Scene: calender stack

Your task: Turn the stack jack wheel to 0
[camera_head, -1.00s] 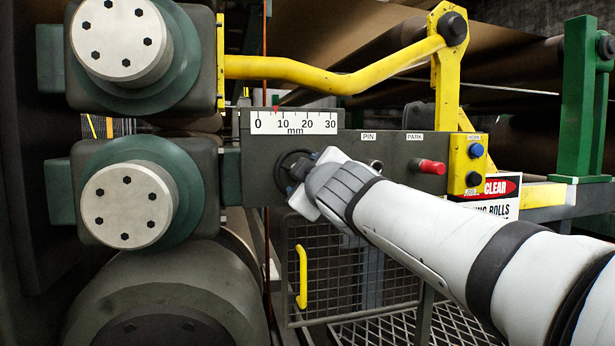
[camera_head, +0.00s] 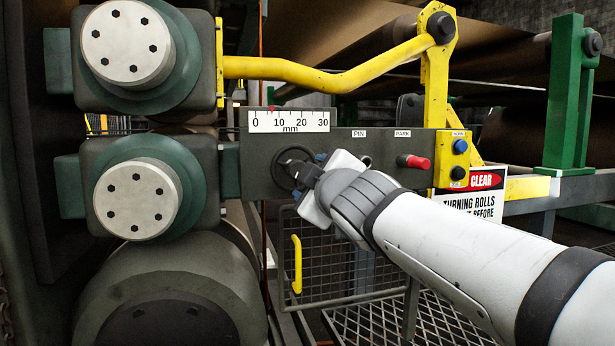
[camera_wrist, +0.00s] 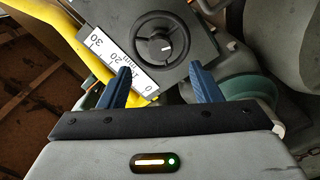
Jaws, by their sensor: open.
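The stack jack wheel (camera_head: 291,168) is a black round handwheel on the grey panel, partly hidden by my gripper in the head view. In the wrist view the wheel (camera_wrist: 162,45) shows whole, with a pale pointer mark at its hub. The mm scale (camera_head: 289,121) above it runs from 0 to 30. A small red pointer (camera_head: 271,108) on the scale's top edge stands between 0 and 10, nearer 10. My gripper (camera_wrist: 160,66) is open, its blue fingers spread towards the wheel, with nothing between them. It also shows beside the wheel in the head view (camera_head: 308,172).
A red knob (camera_head: 413,162) by the PARK label sticks out right of the wheel, above my arm. A yellow lever bar (camera_head: 335,76) crosses above the scale. A yellow button post (camera_head: 452,160) is at the panel's right end.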

